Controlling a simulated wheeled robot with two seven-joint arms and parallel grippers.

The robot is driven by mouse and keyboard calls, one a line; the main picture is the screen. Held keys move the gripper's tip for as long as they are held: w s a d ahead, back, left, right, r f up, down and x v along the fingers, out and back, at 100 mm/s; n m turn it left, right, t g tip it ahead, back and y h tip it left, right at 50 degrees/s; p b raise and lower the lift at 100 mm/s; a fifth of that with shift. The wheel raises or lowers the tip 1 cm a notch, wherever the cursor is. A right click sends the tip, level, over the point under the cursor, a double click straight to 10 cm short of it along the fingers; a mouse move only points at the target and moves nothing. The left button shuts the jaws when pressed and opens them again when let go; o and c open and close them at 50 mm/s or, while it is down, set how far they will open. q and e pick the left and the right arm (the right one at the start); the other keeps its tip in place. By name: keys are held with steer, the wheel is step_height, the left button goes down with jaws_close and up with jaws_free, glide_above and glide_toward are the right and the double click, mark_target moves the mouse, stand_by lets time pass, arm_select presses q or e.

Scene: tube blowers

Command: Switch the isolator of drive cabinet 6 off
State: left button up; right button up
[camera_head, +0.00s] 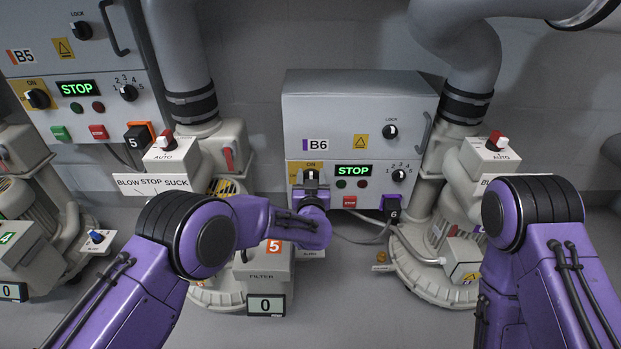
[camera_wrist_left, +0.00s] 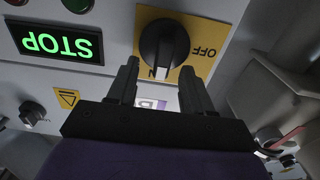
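Drive cabinet B6 (camera_head: 400,110) stands ahead in the head view, with a green STOP display (camera_head: 353,170). Its isolator is a black rotary knob on a yellow plate (camera_head: 294,176) marked ON at the top; my left gripper (camera_head: 311,182) largely hides the knob there. In the left wrist view, upside down, the isolator knob (camera_wrist_left: 164,46) has its white mark pointing to the partly hidden ON; OFF is at the side. My left gripper (camera_wrist_left: 159,75) is open, its two black fingers apart at either side of the knob's lower part. My right gripper is out of view.
A selector dial (camera_head: 398,175), a red button (camera_head: 349,201) and a black block marked 6 (camera_head: 393,208) sit near the isolator. Cabinet B5 (camera_head: 75,75) has a similar isolator (camera_head: 37,98) at left. Blowers and pipes flank cabinet B6.

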arm_select(q)
steer(key=shift+a+r+n+p, duration=0.1)
steer(key=shift+n+p, duration=0.2)
steer(key=shift+n, duration=0.1)
steer(key=shift+a+n, duration=0.1)
steer(key=shift+n, duration=0.4)
steer(key=shift+a+n+p, duration=0.1)
steer(key=shift+n+p, duration=0.2)
steer(key=shift+n, duration=0.2)
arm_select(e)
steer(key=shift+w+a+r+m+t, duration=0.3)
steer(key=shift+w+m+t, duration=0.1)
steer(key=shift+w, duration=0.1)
arm_select(q)
steer(key=o, duration=1)
